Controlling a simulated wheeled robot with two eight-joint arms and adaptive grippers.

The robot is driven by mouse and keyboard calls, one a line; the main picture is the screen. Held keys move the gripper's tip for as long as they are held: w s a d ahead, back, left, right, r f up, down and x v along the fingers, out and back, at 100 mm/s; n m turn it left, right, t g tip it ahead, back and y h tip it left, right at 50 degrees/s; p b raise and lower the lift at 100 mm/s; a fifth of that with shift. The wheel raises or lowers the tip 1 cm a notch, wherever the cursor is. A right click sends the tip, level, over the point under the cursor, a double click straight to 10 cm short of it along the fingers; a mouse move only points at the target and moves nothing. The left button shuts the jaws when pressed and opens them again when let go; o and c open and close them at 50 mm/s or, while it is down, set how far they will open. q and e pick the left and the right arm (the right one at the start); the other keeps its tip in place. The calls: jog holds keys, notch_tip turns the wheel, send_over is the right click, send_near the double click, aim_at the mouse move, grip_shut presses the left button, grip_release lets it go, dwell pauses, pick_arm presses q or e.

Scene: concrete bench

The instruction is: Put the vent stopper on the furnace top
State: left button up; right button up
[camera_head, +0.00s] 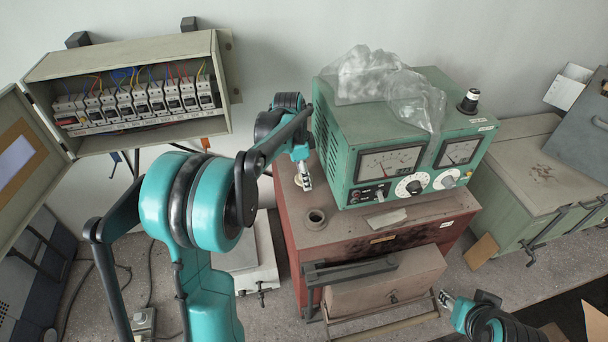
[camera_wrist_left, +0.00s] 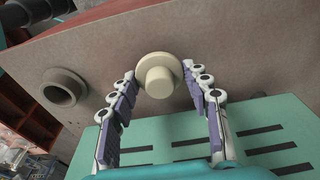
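The furnace (camera_head: 291,232) is a red-brown box with a grey-brown top and a raised round vent opening (camera_head: 315,218), which also shows at left in the left wrist view (camera_wrist_left: 64,90). The cream vent stopper (camera_wrist_left: 158,78), a round flange with a knob, is against the furnace top beside the opening; whether it rests there is unclear. My left gripper (camera_head: 305,182) points down beside the green meter box. In the left wrist view its open fingers (camera_wrist_left: 159,72) straddle the stopper, with small gaps. My right gripper (camera_head: 446,299) is low in front of the furnace, its opening unclear.
The green meter box (camera_head: 338,152) stands on the furnace top close to my left gripper, with a clear plastic bag (camera_head: 385,85) over it. A breaker box (camera_head: 150,130) hangs at left. A green chest (camera_head: 520,180) stands at right.

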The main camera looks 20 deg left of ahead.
aim_at(298, 179)
pick_arm(q)
jog(key=shift+o, duration=1.3)
jog(key=shift+w, duration=0.1)
jog(key=shift+r, duration=0.2)
notch_tip(298, 179, up, 11)
jog(key=s+a+b, duration=0.1)
jog(key=s+d+f+n+t+y, duration=0.1)
jog(key=s+d+n+t, duration=0.1)
jog(key=s+d+n, duration=0.3)
jog(key=s+d+n+t, duration=0.1)
jog(key=s+d, duration=0.1)
jog(key=s, duration=0.5)
jog(key=s+d+f+n+t, duration=0.1)
jog(key=s+f, duration=0.1)
jog(key=s, duration=0.1)
jog(key=s+d+f+n+t, duration=0.1)
jog(key=s+f+n, duration=0.1)
jog(key=s+f, duration=0.1)
jog(key=s+d+f+n+t, duration=0.1)
jog(key=s+f, duration=0.2)
jog(key=shift+s+d+n, duration=0.3)
jog(key=shift+s, duration=0.1)
